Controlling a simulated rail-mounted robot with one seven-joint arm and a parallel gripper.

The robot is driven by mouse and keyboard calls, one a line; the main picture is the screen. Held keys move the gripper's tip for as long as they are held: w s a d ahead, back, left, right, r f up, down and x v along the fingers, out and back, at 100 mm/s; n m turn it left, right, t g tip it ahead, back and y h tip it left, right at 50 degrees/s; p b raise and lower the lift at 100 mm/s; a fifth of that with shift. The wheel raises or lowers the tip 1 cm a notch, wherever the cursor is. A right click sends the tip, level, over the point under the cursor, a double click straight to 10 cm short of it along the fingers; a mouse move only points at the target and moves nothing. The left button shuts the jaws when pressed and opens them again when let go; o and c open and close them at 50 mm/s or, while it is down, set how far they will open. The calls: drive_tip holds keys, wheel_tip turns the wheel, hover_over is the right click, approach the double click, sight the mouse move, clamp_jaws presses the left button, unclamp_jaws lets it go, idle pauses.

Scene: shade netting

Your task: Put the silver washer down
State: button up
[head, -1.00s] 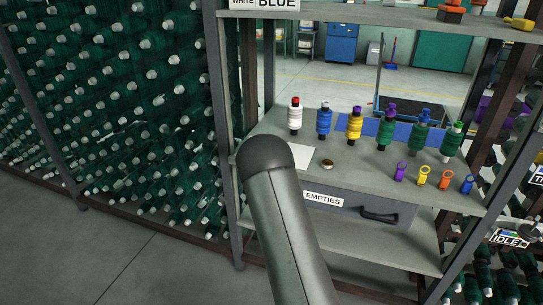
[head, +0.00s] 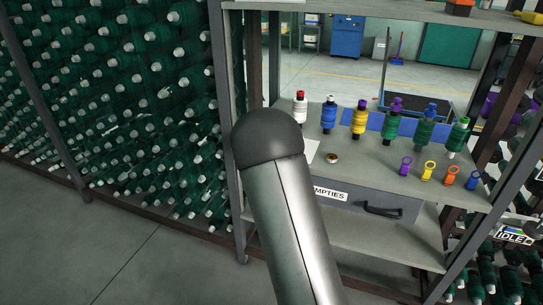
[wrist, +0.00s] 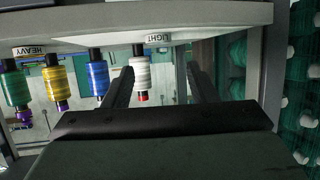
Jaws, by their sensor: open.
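I cannot make out a silver washer in either view. A small round brown-gold piece (head: 331,158) with a pale centre lies on the shelf, too small to identify, beside a white card (head: 311,151). My gripper (wrist: 160,80) shows in the wrist view with its two dark fingers apart and nothing visible held. A white spool with a red end (wrist: 141,75) appears between the fingers in that picture; I cannot tell how far off it is. It also stands on the shelf in the head view (head: 300,109). My arm hides the gripper in the head view.
Several coloured spools (head: 359,118) stand in a row at the shelf's back. Several coloured ring-topped pieces (head: 428,171) stand at its right front. A drawer labelled EMPTIES (head: 385,212) is below. Posts flank the shelf (head: 360,180); its middle front is mostly clear.

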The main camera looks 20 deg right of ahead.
drive_tip(key=s+a+r+n+g+y, duration=0.15)
drive_tip(key=s+a+y, duration=0.25)
drive_tip(key=s+a, duration=0.45)
drive_tip(key=s+a+r+n+g+y, duration=0.1)
drive_tip(key=s+a+n+g+y, duration=0.3)
drive_tip(key=s, duration=0.8)
drive_tip(key=s+a+g, duration=0.2)
drive_tip(key=s+g, duration=0.1)
drive_tip(key=s, duration=0.9)
drive_tip(key=s+a+g+h, duration=0.1)
drive_tip(key=s+a+g, duration=0.1)
drive_tip(key=s, duration=1)
drive_tip(key=shift+s+f+g, duration=0.2)
drive_tip(key=shift+s+g, duration=0.15)
drive_tip(key=shift+g, duration=0.2)
drive_tip(key=shift+n, duration=0.25)
